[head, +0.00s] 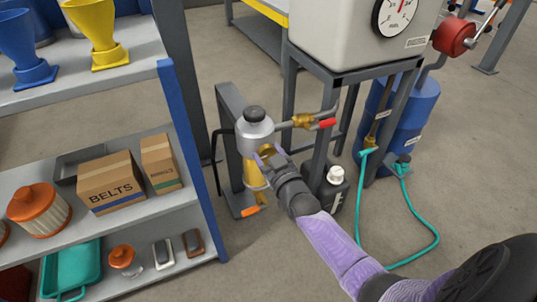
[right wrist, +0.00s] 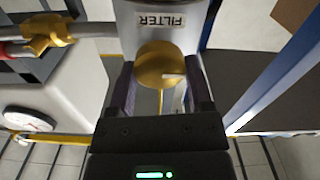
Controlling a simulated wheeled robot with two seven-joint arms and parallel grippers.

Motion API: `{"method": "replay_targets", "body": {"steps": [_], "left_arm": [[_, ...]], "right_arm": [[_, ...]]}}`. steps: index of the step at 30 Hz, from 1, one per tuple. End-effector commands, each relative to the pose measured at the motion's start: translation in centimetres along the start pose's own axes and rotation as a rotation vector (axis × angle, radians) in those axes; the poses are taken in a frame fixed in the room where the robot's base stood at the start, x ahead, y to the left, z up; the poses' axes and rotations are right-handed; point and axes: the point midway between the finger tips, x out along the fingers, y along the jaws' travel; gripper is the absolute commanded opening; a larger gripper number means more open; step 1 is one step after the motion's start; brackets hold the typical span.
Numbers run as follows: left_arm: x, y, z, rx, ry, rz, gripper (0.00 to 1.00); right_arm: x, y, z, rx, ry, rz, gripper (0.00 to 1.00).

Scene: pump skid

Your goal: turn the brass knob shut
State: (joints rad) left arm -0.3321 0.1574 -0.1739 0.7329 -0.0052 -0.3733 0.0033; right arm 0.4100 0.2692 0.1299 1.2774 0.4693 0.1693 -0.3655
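The brass knob (right wrist: 162,65) is a rounded, gold-coloured piece just below the grey filter body (right wrist: 170,15), which is lettered FILTER. In the head view the filter body (head: 254,133) stands upright, and the brass part (head: 252,174) under it is partly hidden by my gripper. My right gripper (head: 262,163) reaches in from the lower right. In the right wrist view its fingers (right wrist: 161,80) lie on both sides of the knob, close against it with no clear gap. My left gripper is in neither view.
A brass valve with a red handle (head: 326,123) sits on the pipe right of the filter. A shelf (head: 150,55) with boxes and funnels stands at left. A black bottle (head: 333,190) and a teal hose (head: 435,225) are to the right.

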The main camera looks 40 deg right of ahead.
Motion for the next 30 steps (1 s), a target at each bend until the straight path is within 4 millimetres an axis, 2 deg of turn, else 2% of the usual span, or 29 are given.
{"method": "replay_targets", "body": {"steps": [1,6,7,17,30], "left_arm": [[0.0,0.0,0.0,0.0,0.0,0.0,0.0],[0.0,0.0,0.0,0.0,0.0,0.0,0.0],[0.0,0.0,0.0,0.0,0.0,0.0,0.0],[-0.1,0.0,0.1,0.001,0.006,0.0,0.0],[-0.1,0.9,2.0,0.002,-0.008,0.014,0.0]], "right_arm": [[0.0,0.0,0.0,0.0,0.0,0.0,0.47],[0.0,0.0,0.0,0.0,0.0,0.0,0.11],[0.0,0.0,0.0,0.0,-0.001,0.0,0.06],[0.0,0.0,0.0,0.059,-0.001,0.0,0.06],[0.0,0.1,0.1,0.419,-0.003,0.0,0.06]]}}
